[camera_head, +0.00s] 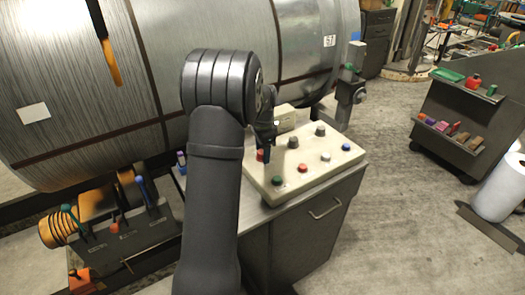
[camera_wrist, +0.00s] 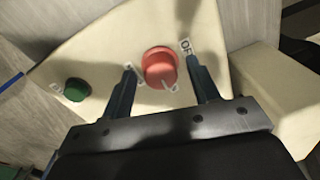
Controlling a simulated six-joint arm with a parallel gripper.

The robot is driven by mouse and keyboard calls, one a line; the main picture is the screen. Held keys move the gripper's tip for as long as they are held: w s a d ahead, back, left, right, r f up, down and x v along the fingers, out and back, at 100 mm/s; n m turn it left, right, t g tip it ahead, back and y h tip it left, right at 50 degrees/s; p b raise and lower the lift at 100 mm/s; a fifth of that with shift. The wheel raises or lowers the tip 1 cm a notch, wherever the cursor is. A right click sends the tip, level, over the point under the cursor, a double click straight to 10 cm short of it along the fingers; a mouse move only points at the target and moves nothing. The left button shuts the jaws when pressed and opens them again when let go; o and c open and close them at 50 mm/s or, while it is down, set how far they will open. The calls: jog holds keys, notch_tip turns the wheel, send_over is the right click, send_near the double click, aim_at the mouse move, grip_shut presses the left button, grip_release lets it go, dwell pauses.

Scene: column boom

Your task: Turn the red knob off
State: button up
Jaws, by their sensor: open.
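The red knob (camera_wrist: 160,65) sits on the cream control panel (camera_wrist: 112,45) in the wrist view, with a white mark on its lower side. An "OFF" label is printed to its upper right. Another label at its lower left is partly hidden by a finger. My gripper (camera_wrist: 160,68) is open, with one finger on each side of the knob; contact cannot be told. In the head view, my gripper (camera_head: 263,152) is over the back left part of the panel (camera_head: 312,182), and mostly hides the red knob there.
A green knob (camera_wrist: 76,90) is close by on the panel. Other knobs and buttons, including a red one (camera_head: 302,168), lie to the right. A cream box (camera_head: 285,117) stands behind the panel. A large metal cylinder (camera_head: 210,30) rises behind.

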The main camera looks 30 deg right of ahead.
jog(key=shift+f, duration=0.15)
jog(key=c, duration=1)
jog(key=shift+o, duration=0.2)
